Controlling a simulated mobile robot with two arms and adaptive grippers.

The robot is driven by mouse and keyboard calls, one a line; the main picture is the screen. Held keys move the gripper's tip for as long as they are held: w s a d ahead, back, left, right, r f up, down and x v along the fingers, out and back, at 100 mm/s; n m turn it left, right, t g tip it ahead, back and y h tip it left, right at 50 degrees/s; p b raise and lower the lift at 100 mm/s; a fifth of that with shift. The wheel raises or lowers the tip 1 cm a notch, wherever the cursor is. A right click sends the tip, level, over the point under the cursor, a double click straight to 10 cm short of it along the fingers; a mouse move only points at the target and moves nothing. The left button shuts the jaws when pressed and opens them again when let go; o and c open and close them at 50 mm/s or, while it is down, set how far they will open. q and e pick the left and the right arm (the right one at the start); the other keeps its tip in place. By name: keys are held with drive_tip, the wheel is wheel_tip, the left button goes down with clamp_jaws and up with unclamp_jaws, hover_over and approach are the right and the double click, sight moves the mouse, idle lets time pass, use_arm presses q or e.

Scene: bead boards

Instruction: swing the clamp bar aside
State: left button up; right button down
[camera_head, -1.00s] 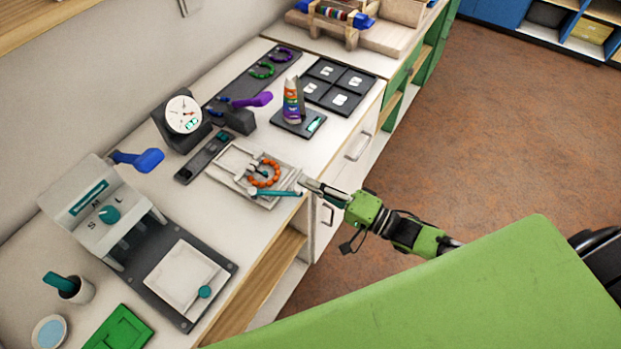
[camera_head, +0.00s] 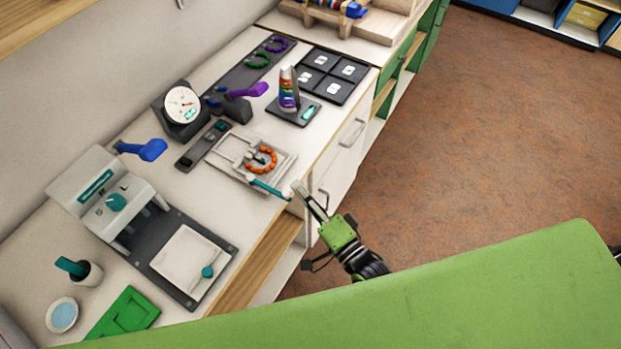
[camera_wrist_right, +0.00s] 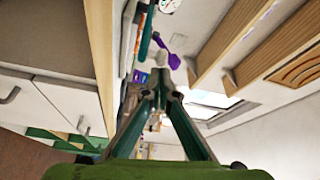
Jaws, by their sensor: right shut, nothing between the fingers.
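The clamp bar (camera_head: 268,189) is a teal bar at the front edge of a pale board (camera_head: 225,163), sloping down to the right across its front corner. An orange bead ring (camera_head: 269,167) lies on the board behind the bar. My right gripper (camera_head: 297,186) is shut and empty, its tips close to the bar's right end; I cannot tell whether they touch. In the right wrist view its fingers (camera_wrist_right: 165,62) meet at the tips, and a teal bar (camera_wrist_right: 146,32) shows just beyond them. My left gripper is not in view.
A dial gauge (camera_head: 183,105), a bead cone on a dark base (camera_head: 305,117) and a black sorting tray (camera_head: 345,72) stand farther back. A white press (camera_head: 95,190) and a green tray (camera_head: 122,316) are at the left. The floor right of the counter is clear.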

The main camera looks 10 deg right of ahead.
drive_tip(key=shift+s+a, duration=0.3)
drive_tip(key=shift+s, duration=0.2)
drive_tip(key=shift+a+f, duration=0.1)
idle(0.3)
